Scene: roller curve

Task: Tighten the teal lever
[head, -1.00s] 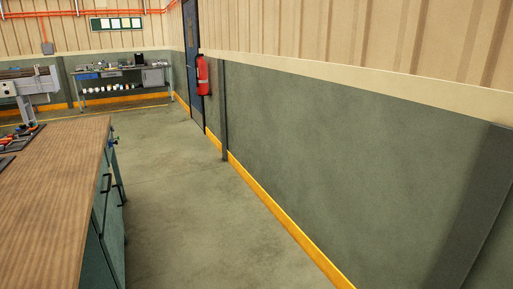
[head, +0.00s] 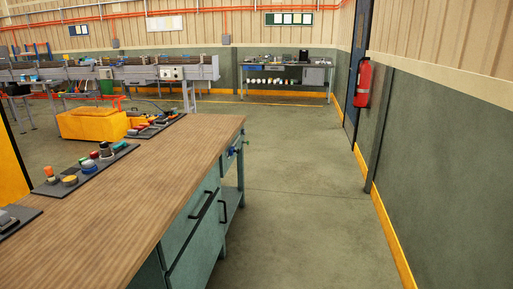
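A small teal piece (head: 120,146) shows at the far end of a dark panel (head: 77,182) on the wooden workbench. It is too small to tell whether it is a lever. Coloured knobs sit beside it on the same panel. A small blue part (head: 232,152) sticks out from the bench's right side near its far end, and its shape is unclear. Neither of my grippers is in view.
The wooden workbench (head: 150,200) with teal drawers fills the left foreground. Clear floor (head: 290,200) runs along its right side to the wall with a red fire extinguisher (head: 363,83). A yellow box (head: 92,124) and a long conveyor (head: 130,72) stand behind the bench.

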